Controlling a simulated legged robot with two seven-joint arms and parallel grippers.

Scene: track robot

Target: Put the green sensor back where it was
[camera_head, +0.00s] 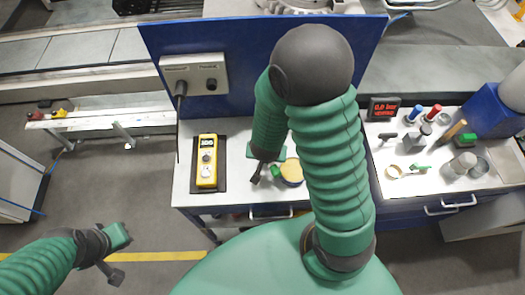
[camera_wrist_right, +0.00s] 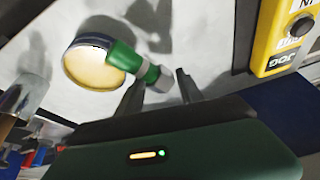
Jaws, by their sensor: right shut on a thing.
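In the right wrist view the green sensor (camera_wrist_right: 127,60), a short green cylinder with a grey metal end, lies across the rim of a round dish with a pale yellow top (camera_wrist_right: 92,68). My right gripper (camera_wrist_right: 160,88) is shut on the sensor's metal end. In the head view my right gripper (camera_head: 264,176) is low over the white bench top, just left of the round dish (camera_head: 291,172); my arm hides part of that area. My left gripper (camera_head: 116,270) hangs over the floor at the lower left, away from the bench; its finger opening is unclear.
A yellow control box (camera_head: 207,160) lies on a dark pad to the left. A blue panel (camera_head: 225,55) with a grey socket box (camera_head: 195,73) stands behind. At right are a red-lit display (camera_head: 384,108) and a white surface (camera_head: 395,150) crowded with small parts, including a small green piece (camera_head: 420,168).

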